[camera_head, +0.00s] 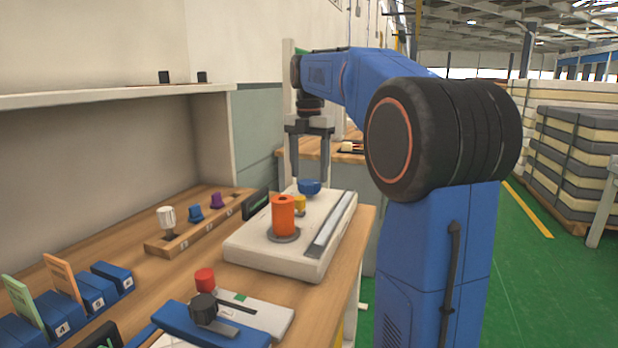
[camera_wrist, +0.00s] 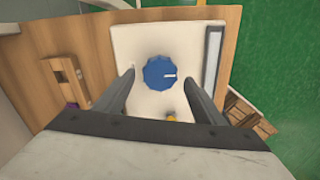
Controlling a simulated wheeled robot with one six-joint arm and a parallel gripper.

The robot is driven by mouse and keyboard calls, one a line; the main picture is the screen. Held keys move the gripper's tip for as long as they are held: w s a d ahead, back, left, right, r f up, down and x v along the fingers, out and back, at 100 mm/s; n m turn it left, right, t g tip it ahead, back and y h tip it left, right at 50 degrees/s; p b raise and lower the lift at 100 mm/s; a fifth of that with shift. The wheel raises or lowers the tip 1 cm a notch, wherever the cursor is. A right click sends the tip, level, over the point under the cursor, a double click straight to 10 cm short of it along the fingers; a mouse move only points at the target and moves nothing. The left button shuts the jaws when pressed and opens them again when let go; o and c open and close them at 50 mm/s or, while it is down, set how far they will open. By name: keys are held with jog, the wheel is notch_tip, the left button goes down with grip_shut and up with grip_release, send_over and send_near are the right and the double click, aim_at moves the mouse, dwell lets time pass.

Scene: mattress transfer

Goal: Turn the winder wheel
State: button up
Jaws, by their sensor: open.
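The blue winder wheel (camera_head: 309,187) sits on a white machine base (camera_head: 262,248) on the wooden workbench. My gripper (camera_head: 309,178) points down over the wheel, with one finger on each side. In the wrist view the fingers of my gripper (camera_wrist: 166,82) are apart, with gaps to the wheel on both sides. An orange spool (camera_head: 283,216) and a small yellow part (camera_head: 299,203) stand on the same base, in front of the wheel.
A grey strip (camera_head: 332,224) runs along the base's right side. A wooden rack (camera_head: 190,236) with white, blue and purple knobs stands to the left. A second device with a red knob (camera_head: 205,279) and black knob lies nearer. Stacked mattresses (camera_head: 570,150) stand at far right.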

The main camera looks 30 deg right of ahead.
jog(key=shift+f, duration=1.2)
jog(key=shift+c, duration=0.3)
jog(key=c, duration=1)
